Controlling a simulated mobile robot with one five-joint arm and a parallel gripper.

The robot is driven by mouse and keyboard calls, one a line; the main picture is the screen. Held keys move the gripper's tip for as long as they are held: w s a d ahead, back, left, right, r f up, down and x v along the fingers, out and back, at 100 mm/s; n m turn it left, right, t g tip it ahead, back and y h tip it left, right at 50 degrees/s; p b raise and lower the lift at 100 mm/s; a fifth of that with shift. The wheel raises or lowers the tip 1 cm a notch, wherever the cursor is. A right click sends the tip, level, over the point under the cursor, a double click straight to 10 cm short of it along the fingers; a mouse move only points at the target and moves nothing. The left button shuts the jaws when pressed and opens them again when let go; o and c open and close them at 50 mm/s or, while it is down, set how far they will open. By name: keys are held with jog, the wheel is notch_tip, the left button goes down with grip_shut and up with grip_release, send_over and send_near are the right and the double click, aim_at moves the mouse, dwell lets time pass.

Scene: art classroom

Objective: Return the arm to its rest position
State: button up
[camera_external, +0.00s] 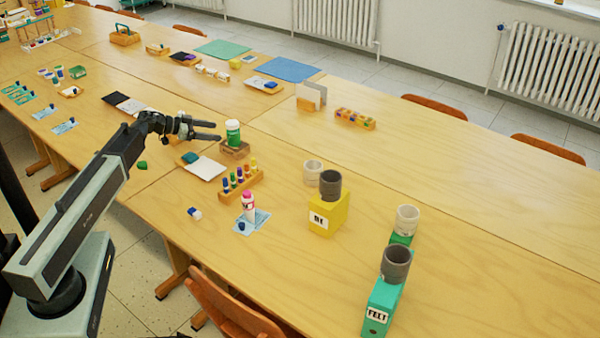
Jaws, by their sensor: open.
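My gripper (206,131) is open and empty, held above the table (420,220) at the end of my stretched arm. Its fingers point right, toward a green bottle with a white label (233,133). The bottle stands upright on a small brown wooden block or box (235,149). The fingertips look a little left of the bottle and apart from it, though the distance in depth is hard to tell. A white pad with a teal item (206,168) lies below and in front of the gripper.
Near the arm are a wooden rack of colored bottles (241,184) and a pink-capped bottle (248,205). A yellow box with a dark cup (328,212) and a green FELT box (381,305) stand further right. A chair (225,305) is at the front edge. The right tabletop is mostly clear.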

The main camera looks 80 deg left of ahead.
jog(key=shift+s+r, duration=0.1)
jog(key=shift+s, duration=0.1)
dwell(0.3)
jog(key=w+d+r+m+g+h+p, duration=0.15)
jog(key=w+d+p, duration=0.4)
jog(key=d, duration=0.55)
jog(key=w+d+r+g+h+p, duration=0.3)
jog(key=w+d+p, duration=0.25)
jog(key=d, duration=0.55)
jog(key=w+d+r+m+g+h+p, duration=0.1)
jog(key=w+d+r+g+h+p, duration=0.1)
jog(key=w+d+p, duration=0.6)
jog(key=s+d+r+g+y+p, duration=0.1)
jog(key=d+r+g+p, duration=0.1)
jog(key=d, duration=1)
jog(key=s+d+r+g+y+p, duration=0.1)
jog(key=d+r+p, duration=0.4)
jog(key=d, duration=0.7)
jog(key=s+d+r+g+y+p, duration=0.1)
jog(key=s+d+r+g+p, duration=0.2)
jog(key=d, duration=0.9)
jog(key=r+p, duration=0.1)
jog(key=p, duration=0.2)
jog(key=shift+d+g, duration=0.35)
jog(key=shift+d, duration=0.05)
jog(key=shift+s+y, duration=0.1)
jog(key=shift+y, duration=0.15)
